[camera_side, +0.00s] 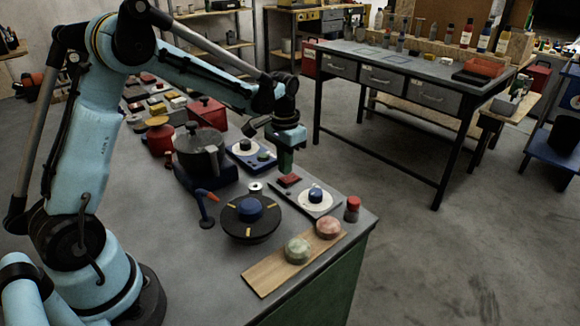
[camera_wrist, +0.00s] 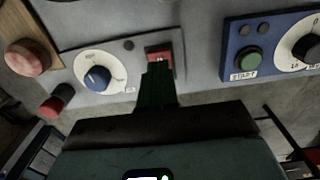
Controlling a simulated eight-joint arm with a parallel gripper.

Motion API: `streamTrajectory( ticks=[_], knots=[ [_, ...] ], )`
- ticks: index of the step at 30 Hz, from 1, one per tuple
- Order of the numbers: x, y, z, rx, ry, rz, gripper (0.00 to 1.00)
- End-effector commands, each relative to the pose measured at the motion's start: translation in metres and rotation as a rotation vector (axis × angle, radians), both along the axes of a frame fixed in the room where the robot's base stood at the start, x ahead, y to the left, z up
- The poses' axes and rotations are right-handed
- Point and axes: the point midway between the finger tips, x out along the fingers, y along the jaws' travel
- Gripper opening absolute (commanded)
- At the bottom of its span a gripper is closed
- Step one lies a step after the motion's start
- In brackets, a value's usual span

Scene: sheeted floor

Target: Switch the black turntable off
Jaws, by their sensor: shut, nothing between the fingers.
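The black turntable (camera_side: 250,221) is a round dark disc with a blue centre and small yellow marks, on the grey bench. Beside it on the right is a light grey panel (camera_side: 325,209) with a blue knob on a white dial (camera_side: 312,198) and a red rocker switch (camera_side: 289,180). In the wrist view the blue knob (camera_wrist: 97,77) and the red switch (camera_wrist: 159,56) show close up. My gripper (camera_side: 286,171) is shut and empty, pointing down at the red switch. In the wrist view its green fingertips (camera_wrist: 157,68) overlap the switch's near edge; I cannot tell whether they touch.
A blue panel (camera_wrist: 237,70) with a green START button stands beside the grey panel. A wooden board (camera_side: 262,278) holds two round pieces.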

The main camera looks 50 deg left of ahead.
Motion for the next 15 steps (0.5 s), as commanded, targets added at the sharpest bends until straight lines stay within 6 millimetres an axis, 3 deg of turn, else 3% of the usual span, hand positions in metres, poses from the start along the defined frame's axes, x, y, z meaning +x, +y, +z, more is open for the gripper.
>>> streamTrajectory(
  ticks=[15],
  knots=[
    [0.0003,0.0001,-0.0070,0.000,0.000,0.000,0.00]
  ],
)
